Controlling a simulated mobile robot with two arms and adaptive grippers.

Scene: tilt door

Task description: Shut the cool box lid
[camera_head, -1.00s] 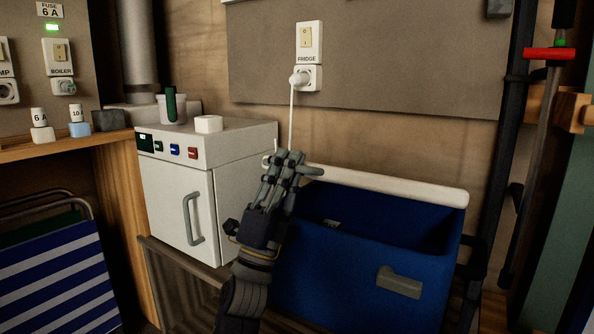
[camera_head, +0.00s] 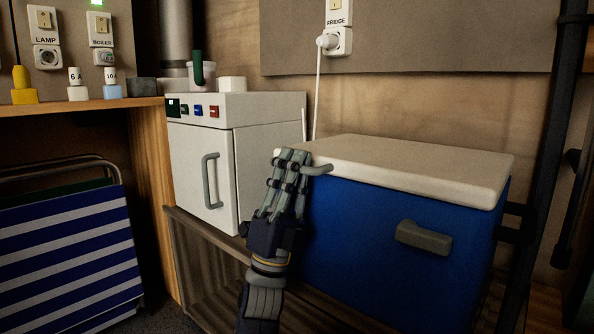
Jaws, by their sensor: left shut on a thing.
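The blue cool box (camera_head: 350,245) stands right of the white fridge, with a grey handle (camera_head: 424,238) on its front. Its white lid (camera_head: 420,165) lies flat across the top, and no gap shows along the edge I can see. The fingers hide the rest of that handle. My right gripper is not in view.
The white fridge (camera_head: 265,150) stands close behind and left of my gripper. A white cord (camera_head: 317,90) hangs from the wall socket behind the box. A dark pole (camera_head: 540,170) stands at the right. A striped folding chair (camera_head: 65,255) is at lower left.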

